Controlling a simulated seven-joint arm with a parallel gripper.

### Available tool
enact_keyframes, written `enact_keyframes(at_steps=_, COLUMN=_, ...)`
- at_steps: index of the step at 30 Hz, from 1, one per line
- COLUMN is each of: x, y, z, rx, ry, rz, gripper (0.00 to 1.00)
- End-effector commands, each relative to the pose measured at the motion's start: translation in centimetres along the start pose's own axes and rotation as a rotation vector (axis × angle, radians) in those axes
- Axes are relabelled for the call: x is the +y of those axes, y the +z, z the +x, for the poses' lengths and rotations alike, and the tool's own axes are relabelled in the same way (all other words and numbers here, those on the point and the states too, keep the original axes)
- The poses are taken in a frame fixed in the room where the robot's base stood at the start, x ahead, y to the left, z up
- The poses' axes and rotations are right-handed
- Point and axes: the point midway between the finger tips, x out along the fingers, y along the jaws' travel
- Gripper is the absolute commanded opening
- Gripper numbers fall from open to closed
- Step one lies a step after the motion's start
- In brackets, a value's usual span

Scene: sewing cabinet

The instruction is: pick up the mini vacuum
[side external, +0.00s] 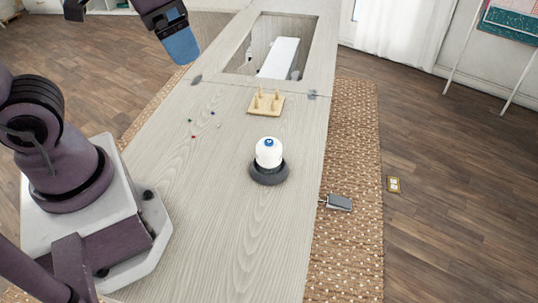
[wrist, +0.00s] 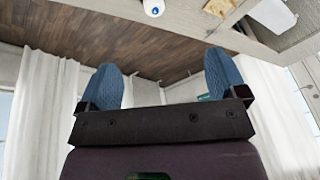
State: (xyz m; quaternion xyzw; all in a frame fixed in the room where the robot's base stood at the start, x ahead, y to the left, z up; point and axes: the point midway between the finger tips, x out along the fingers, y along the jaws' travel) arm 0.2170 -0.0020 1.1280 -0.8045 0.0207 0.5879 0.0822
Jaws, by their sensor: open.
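The mini vacuum (side external: 268,160) stands upright on the pale wooden cabinet top, right of centre in the side external view. It has a white domed body with a blue spot on top and a wide dark grey base. In the wrist view only part of its white body and blue spot shows at the top edge (wrist: 153,7). My gripper (side external: 181,45) is at the top left of the side external view, raised and well apart from the vacuum. In the wrist view its two blue fingers (wrist: 163,80) are wide apart with nothing between them.
A wooden spool stand (side external: 265,105) with pegs sits behind the vacuum. Beyond it is a rectangular opening (side external: 232,66) in the cabinet top (side external: 215,240). Several small pins (side external: 193,136) lie to the left. A grey box-like part (side external: 339,203) sticks out at the right edge.

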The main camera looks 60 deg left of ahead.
Motion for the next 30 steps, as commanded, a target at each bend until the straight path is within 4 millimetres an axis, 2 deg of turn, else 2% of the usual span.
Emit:
enact_keyframes(at_steps=11, x=2.1, y=-5.5, z=7.0, rx=-0.502, ry=-0.191, rz=0.513, gripper=0.91)
enact_keyframes(at_steps=18, x=5.1, y=-8.1, z=13.1, rx=-0.778, ry=-0.365, rz=0.833, gripper=0.91)
enact_keyframes(at_steps=24, x=8.5, y=-8.7, z=19.0, rx=-0.984, ry=-0.545, rz=1.089, gripper=0.91)
enact_keyframes(at_steps=30, x=12.2, y=-7.6, z=25.2, rx=-1.159, ry=-0.759, rz=1.324, gripper=0.91)
